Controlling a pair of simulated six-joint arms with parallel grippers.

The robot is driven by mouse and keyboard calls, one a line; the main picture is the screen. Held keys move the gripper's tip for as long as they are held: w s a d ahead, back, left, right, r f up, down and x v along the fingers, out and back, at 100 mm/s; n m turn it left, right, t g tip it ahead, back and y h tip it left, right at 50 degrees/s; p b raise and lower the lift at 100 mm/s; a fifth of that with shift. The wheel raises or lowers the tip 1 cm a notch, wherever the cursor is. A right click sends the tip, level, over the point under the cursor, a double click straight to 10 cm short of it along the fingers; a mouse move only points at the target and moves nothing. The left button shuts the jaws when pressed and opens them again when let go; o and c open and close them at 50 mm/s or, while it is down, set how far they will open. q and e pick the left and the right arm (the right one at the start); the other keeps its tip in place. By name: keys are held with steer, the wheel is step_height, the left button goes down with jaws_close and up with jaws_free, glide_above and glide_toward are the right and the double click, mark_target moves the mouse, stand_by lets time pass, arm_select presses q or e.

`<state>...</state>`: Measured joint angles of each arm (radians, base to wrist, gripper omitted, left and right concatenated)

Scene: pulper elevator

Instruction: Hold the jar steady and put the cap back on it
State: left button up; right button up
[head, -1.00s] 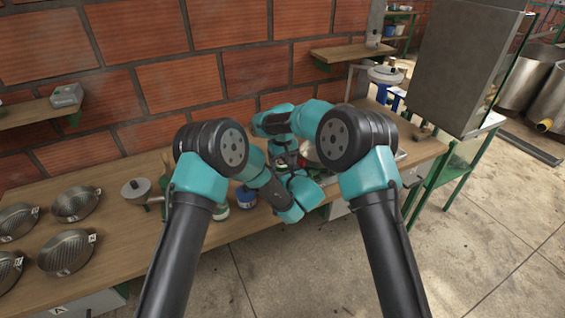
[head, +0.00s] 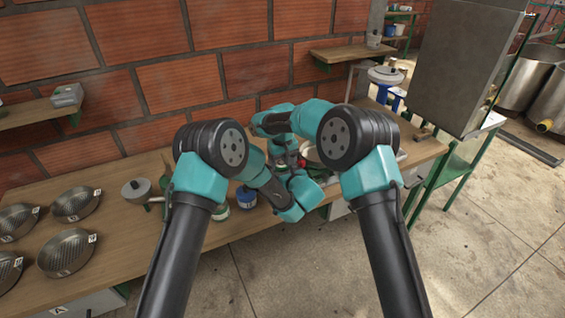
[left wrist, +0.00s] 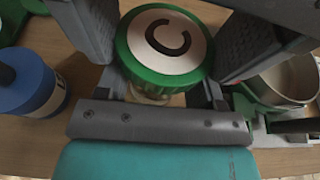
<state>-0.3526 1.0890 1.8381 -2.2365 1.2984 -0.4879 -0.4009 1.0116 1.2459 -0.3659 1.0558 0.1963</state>
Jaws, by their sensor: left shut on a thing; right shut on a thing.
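The cap (left wrist: 165,40) is green with a white top and a black letter C. In the left wrist view it sits level, right over the jar (left wrist: 155,97), of which only a pale strip shows under the rim. I cannot tell whether the cap touches the jar. My left gripper (left wrist: 160,92) reaches in from the near side and is shut on the jar below the cap. My right gripper (left wrist: 166,62) comes from above, its grey fingers on either side of the cap, shut on it. In the head view my arms mostly hide both.
A blue-lidded jar (left wrist: 30,85) stands close on the left, also seen in the head view (head: 246,197). A metal pan (left wrist: 288,80) is close on the right. Several metal strainers (head: 75,204) and a lidded pot (head: 137,190) stand farther left on the wooden bench (head: 115,230).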

steer(key=shift+d+f, duration=0.15)
steer(key=shift+f, duration=0.75)
stand_by(0.9)
steer(key=shift+s+r, duration=0.15)
steer(key=shift+r, duration=0.5)
stand_by(1.3)
steer(key=shift+f, duration=0.6)
stand_by(0.7)
steer(key=o, duration=0.6)
steer(key=shift+w+r, duration=0.2)
steer(key=shift+r, duration=2.15)
steer(key=shift+c, duration=0.3)
